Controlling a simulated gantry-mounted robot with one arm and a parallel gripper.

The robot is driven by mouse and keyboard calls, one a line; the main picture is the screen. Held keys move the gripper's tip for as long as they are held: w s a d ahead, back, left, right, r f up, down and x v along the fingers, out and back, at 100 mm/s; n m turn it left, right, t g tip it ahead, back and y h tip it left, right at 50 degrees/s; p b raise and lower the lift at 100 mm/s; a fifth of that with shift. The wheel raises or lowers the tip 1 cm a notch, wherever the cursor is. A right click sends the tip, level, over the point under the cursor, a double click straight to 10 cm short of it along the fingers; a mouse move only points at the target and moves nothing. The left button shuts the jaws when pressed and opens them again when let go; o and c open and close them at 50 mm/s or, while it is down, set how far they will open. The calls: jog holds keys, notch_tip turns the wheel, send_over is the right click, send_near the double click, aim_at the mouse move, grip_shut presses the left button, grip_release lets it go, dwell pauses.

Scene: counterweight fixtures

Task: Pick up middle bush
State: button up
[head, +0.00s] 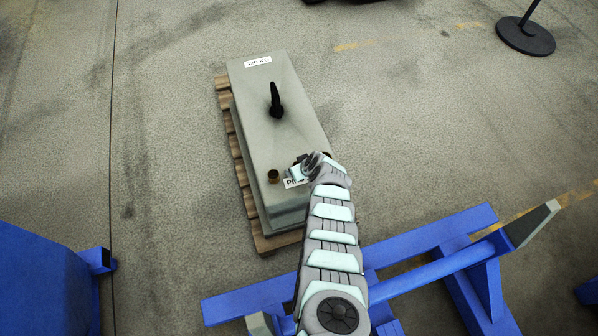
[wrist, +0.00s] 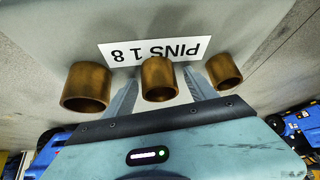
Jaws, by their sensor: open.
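Three bronze, hollow bushes stand in a row beside a white label reading PINS 1 8, upside down in the wrist view. The middle bush (wrist: 158,80) is between my gripper's two fingers. My gripper (wrist: 160,76) is open, with one finger on each side of this bush; I cannot tell whether either touches it. The left bush (wrist: 87,87) and right bush (wrist: 223,72) lie outside the fingers. In the head view my gripper (head: 303,167) is over the near end of the grey block, one bush (head: 273,176) shows beside it, and the middle bush is hidden.
The grey block (head: 262,140) rests on a wooden pallet (head: 238,150). A black upright piece (head: 275,100) stands on its top. A blue frame (head: 430,240) is at the near right, and a blue structure (head: 45,280) at the near left. Floor beside the block is clear.

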jog(key=shift+r, duration=0.1)
jog(key=shift+c, duration=0.2)
grip_shut()
dwell(0.4)
notch_tip(320, 180, up, 20)
jog(key=p, duration=0.9)
